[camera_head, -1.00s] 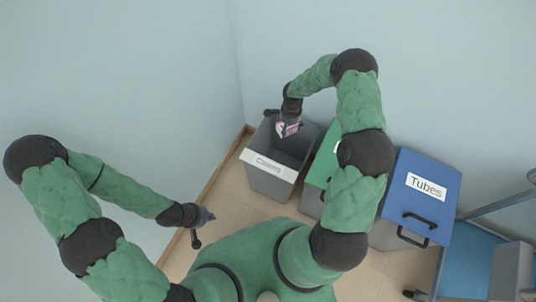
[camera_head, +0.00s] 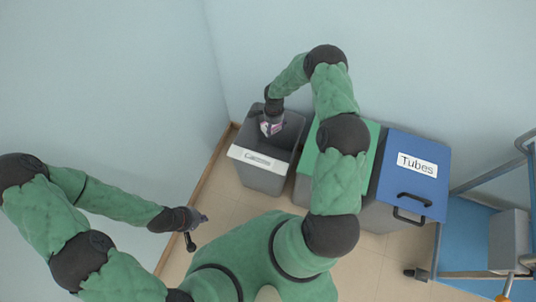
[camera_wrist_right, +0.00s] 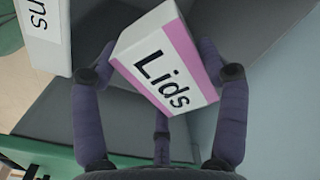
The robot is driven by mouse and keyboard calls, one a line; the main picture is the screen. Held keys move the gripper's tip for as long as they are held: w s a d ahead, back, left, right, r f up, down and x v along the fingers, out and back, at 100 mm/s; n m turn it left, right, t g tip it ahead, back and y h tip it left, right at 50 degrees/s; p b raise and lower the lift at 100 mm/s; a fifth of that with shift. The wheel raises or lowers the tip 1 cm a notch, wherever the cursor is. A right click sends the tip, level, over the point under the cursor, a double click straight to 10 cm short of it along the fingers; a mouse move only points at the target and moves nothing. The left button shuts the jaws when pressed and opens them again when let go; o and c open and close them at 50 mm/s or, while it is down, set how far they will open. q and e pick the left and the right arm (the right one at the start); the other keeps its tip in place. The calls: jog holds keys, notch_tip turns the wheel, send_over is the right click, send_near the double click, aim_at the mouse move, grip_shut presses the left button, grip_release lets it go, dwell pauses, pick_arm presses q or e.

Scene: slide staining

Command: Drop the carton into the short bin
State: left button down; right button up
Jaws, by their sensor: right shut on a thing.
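The carton, a small white box with a pink band and the word "Lids" (camera_wrist_right: 165,75), is held in my right gripper (camera_wrist_right: 158,55). In the head view the carton (camera_head: 271,127) shows small, over the opening of the short bin. That bin (camera_head: 258,178) is grey and open-topped, with a white label on its front rim. In the right wrist view its label (camera_wrist_right: 42,22) shows at the upper left, and grey bin walls lie behind the carton. My left gripper (camera_head: 199,229) is empty and looks open, left of the bin and apart from it.
A bin with a green lid (camera_head: 304,175), partly hidden by my right arm, stands right of the short bin. A blue-lidded bin labelled "Tubes" (camera_head: 410,180) is beyond it. A blue cart (camera_head: 480,240) stands at the far right. Walls close in behind and left.

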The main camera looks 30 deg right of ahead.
jog(key=o, duration=1)
jog(key=shift+r, duration=0.15)
notch_tip(320, 180, up, 12)
jog(key=shift+f, duration=0.15)
